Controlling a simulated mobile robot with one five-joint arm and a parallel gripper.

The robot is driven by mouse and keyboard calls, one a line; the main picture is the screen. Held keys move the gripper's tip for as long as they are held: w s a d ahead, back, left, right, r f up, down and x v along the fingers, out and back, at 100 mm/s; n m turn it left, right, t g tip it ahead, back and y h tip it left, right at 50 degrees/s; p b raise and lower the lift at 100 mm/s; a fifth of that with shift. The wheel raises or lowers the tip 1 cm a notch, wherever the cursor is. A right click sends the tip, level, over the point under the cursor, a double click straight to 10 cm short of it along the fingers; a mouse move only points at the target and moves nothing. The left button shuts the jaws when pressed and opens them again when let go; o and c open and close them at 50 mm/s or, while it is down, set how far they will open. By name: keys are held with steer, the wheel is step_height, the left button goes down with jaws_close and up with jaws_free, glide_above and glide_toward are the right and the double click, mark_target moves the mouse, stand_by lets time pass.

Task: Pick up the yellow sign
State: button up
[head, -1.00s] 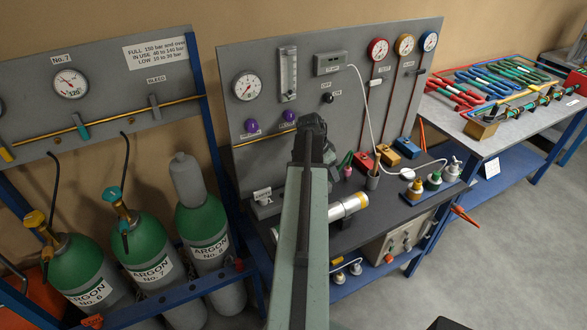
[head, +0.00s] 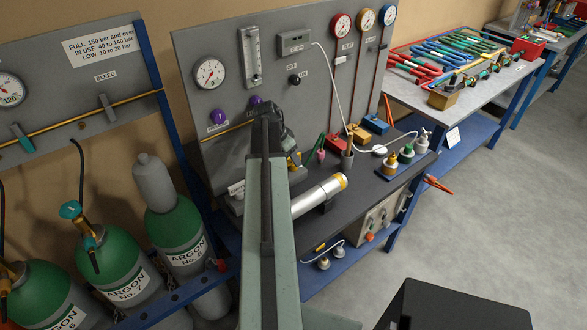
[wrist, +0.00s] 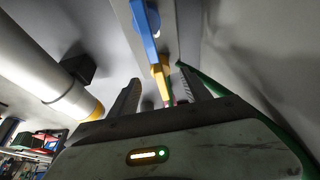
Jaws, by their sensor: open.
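I cannot make out a yellow sign for certain in either view. My gripper (head: 290,150) is above the bench in front of the grey gauge panel, partly hidden behind my own arm. In the wrist view my gripper (wrist: 160,88) is open, with two dark fingers apart and nothing clearly held. In the head view the yellow block (head: 357,134) sits on the bench between the red and blue blocks, right of my gripper.
Green argon cylinders (head: 175,240) stand at left. A tool table (head: 470,108) is behind at right. The grey floor (head: 500,220) is clear at right.

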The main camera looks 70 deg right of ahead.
mark_target(294, 166)
steer(key=b+x, duration=0.2)
steer(key=x, duration=0.2)
steer(key=shift+w+d, duration=0.1)
steer(key=shift+r, duration=0.2)
jaws_close()
steer(key=shift+r, duration=0.1)
